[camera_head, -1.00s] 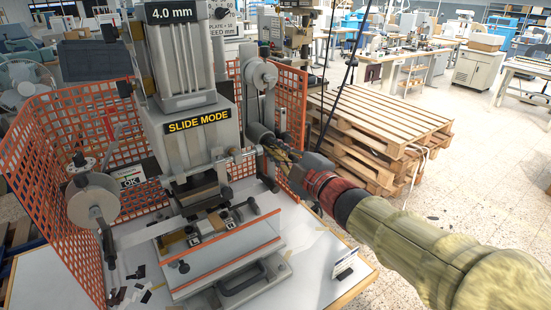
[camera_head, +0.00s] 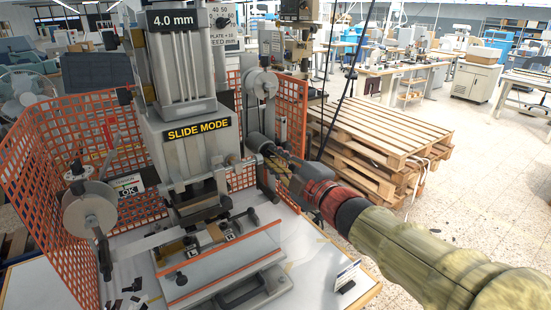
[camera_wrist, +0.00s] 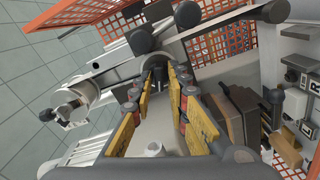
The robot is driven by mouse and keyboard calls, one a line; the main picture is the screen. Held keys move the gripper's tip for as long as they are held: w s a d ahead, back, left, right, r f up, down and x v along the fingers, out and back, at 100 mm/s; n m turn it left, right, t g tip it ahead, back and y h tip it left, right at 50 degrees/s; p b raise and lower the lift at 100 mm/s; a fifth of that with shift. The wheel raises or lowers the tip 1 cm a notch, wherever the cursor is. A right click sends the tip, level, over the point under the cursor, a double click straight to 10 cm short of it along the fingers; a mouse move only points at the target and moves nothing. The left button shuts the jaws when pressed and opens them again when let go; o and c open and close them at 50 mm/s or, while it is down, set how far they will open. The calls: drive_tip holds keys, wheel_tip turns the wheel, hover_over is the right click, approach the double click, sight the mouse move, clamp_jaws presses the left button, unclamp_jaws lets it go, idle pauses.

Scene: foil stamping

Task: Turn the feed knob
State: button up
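The stamping press (camera_head: 190,145) with its "SLIDE MODE" label stands at centre left in the head view. A dark round end, probably the knob (camera_wrist: 153,63), shows just beyond and between the fingertips. I cannot tell whether they touch it. A "FEED mm" dial sign (camera_head: 222,24) is behind the press.
Orange mesh guards (camera_head: 60,160) stand left of and behind the press. A reel (camera_head: 90,210) is at the left and another reel (camera_head: 262,84) is above the knob. Open floor lies farther right.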

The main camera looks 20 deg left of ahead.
drive_tip(key=shift+o, duration=1.1)
drive_tip(key=v, duration=1.2)
